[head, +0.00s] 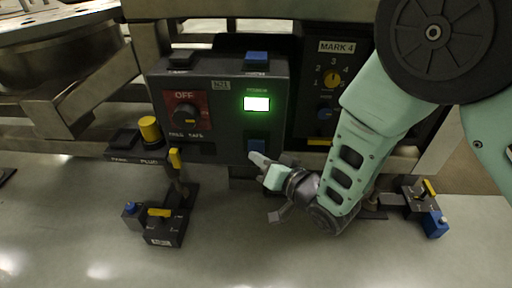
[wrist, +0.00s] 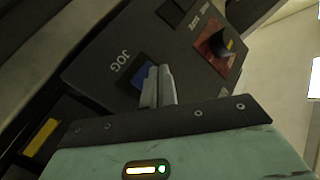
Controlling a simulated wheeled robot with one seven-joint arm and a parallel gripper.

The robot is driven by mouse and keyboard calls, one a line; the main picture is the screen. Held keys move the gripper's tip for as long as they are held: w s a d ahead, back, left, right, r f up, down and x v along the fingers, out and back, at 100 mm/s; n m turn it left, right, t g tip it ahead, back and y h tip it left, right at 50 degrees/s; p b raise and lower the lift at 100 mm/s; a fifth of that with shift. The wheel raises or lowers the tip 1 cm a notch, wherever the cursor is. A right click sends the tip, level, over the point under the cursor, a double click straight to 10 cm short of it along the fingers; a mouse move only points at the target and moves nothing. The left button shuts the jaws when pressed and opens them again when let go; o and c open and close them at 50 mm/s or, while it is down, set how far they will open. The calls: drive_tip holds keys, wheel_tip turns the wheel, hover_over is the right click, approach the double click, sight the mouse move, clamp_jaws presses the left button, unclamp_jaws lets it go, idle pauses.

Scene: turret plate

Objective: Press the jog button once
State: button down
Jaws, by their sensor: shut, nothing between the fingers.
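The jog button is a blue square on the front of a dark control box (head: 220,88), low on its right side; it shows in the head view (head: 256,145). In the wrist view the blue jog button (wrist: 139,76) sits beside the word JOG, partly hidden by my fingertips. My gripper (head: 257,157) is shut and empty, its tips at the lower edge of the button in the head view. In the wrist view my gripper (wrist: 158,72) has its two fingers together, pointing at the box face. I cannot tell whether the tips touch the button.
A red selector dial (head: 186,115) and a lit green display (head: 257,104) share the box face. Another blue block (head: 257,57) sits on top. A MARK 4 panel (head: 335,85) stands to the right. Clamps with yellow handles (head: 168,220) stand on the floor left and right.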

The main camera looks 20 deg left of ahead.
drive_tip(key=shift+s+d, duration=0.2)
drive_tip(key=shift+s, duration=0.6)
drive_tip(key=shift+s+d, duration=0.2)
drive_tip(key=shift+s, duration=0.6)
drive_tip(key=shift+s+d, duration=0.2)
drive_tip(key=shift+s, duration=0.6)
drive_tip(key=d+r+g+h, duration=0.3)
drive_tip(key=d+r+h, duration=0.2)
drive_tip(key=d+h, duration=0.3)
drive_tip(key=s+d+r+n+g+h+p, duration=0.1)
drive_tip(key=s+d+r+n+g+h, duration=0.2)
drive_tip(key=s+d, duration=0.55)
drive_tip(key=s+d+r+g+h, duration=0.2)
drive_tip(key=s+d+r, duration=0.2)
drive_tip(key=s+d, duration=0.45)
wheel_tip(320, 180, up, 32)
drive_tip(key=w+d+p, duration=0.1)
drive_tip(key=p, duration=3)
drive_tip(key=shift+w+d, duration=0.2)
drive_tip(key=shift+w, duration=0.15)
drive_tip(key=shift+f, duration=0.15)
